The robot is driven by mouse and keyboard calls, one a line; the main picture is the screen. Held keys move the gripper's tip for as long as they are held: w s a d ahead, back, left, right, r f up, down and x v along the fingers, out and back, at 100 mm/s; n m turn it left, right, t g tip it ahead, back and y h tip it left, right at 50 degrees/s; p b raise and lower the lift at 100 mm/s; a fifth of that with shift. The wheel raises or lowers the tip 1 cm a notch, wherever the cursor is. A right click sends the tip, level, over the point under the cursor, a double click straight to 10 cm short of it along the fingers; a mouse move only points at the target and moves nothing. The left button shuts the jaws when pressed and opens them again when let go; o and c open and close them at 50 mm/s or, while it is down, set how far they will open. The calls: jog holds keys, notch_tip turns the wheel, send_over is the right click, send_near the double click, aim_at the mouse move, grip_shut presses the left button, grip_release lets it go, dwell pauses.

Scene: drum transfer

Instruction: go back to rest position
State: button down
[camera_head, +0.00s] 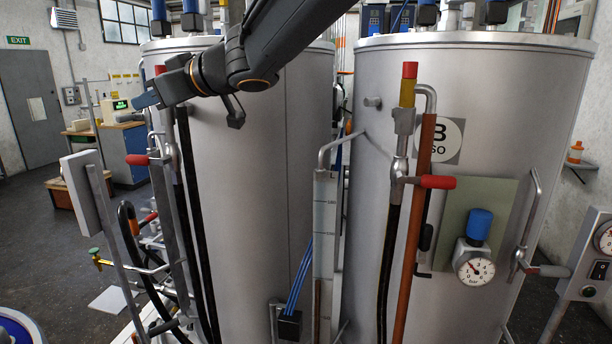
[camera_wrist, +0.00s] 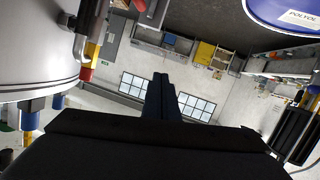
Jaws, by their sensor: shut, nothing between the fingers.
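My gripper (camera_head: 147,96) reaches in from the top of the head view and points left, in front of the upper part of the left steel tank (camera_head: 255,190). Its fingers are together and hold nothing. In the wrist view the shut dark fingers (camera_wrist: 163,96) stand in the middle of the picture, clear of other things. That view shows the room upside down. A blue drum (camera_wrist: 262,18) with a label reading POLYOL shows at its top right.
A post-mounted panel (camera_head: 84,190) stands at left. Hoses and pipes (camera_head: 165,200) run close below my gripper. Open floor (camera_head: 40,240) lies at left. A blue drum rim (camera_head: 22,322) shows at lower left.

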jog(key=w+d+f+m+t+h, duration=0.25)
jog(key=w+d+f, duration=0.3)
jog(key=d, duration=0.35)
jog(key=w+d+f+m+t+h, duration=0.2)
jog(key=w+d+f+m+h, duration=0.15)
jog(key=d+f, duration=0.4)
jog(key=d+f+m+h, duration=0.1)
jog(key=d+f, duration=0.1)
jog(key=d, duration=0.3)
jog(key=s+d+f+m+h, duration=0.1)
jog(key=d+f+h, duration=0.1)
jog(key=d, duration=0.3)
jog(key=d+f+m+g+h, duration=0.1)
jog(key=d+f+m, duration=0.1)
jog(key=d+f, duration=0.2)
jog(key=shift+s+d+h, duration=0.2)
jog(key=shift+d+h, duration=0.1)
jog(key=shift+d, duration=0.65)
jog(key=s+d+f+m+g+h, duration=0.2)
jog(key=s+d+f+m+g, duration=0.15)
jog(key=s+d+f, duration=0.65)
jog(key=s+d+f+m+g+h, duration=0.15)
jog(key=s+d+f+g, duration=0.25)
jog(key=s+d+f, duration=0.55)
notch_tip(320, 180, down, 9)
jog(key=s+a+g+b, duration=0.1)
jog(key=a+b, duration=0.1)
jog(key=b, duration=0.8)
jog(key=shift+s+a, duration=0.3)
jog(key=shift+s, duration=0.1)
